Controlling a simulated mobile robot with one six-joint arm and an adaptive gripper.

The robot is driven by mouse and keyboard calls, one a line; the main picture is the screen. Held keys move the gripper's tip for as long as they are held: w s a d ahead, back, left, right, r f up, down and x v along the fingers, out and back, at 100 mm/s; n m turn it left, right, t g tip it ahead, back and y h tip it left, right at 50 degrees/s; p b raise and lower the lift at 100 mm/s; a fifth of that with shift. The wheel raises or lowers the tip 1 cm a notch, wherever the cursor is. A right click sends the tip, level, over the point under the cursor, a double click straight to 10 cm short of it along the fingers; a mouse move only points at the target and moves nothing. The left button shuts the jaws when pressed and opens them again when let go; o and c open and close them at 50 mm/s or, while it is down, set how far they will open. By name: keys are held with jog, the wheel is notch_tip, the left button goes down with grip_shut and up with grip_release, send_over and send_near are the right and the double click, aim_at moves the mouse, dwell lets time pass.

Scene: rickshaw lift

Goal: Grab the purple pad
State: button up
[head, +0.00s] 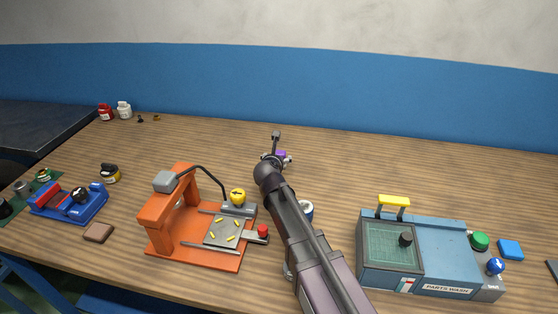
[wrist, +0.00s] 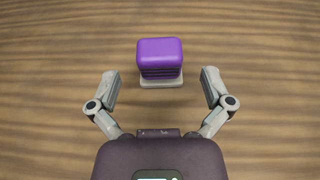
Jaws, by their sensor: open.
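The purple pad (wrist: 160,52) is a rounded block with dark ridged sides on a pale base (wrist: 161,84), seen in the wrist view just beyond my gripper. My gripper (wrist: 160,84) is open and empty, with one finger to the left of the pad and one to the right, both apart from it. In the head view only a small part of the purple pad (head: 281,154) shows past my gripper (head: 285,160), and my arm hides much of that area.
An orange press (head: 165,218) stands left of my arm. A blue parts washer (head: 440,240) with a yellow handle stands to the right. A blue vise (head: 68,204) and a brown block (head: 98,232) are at the left. The wooden table (head: 370,165) is clear at the back right.

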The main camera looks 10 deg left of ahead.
aim_at(279, 152)
jog(key=shift+b+x, duration=0.6)
jog(key=shift+x, duration=1.5)
jog(key=shift+r, duration=0.1)
jog(key=c, duration=1.1)
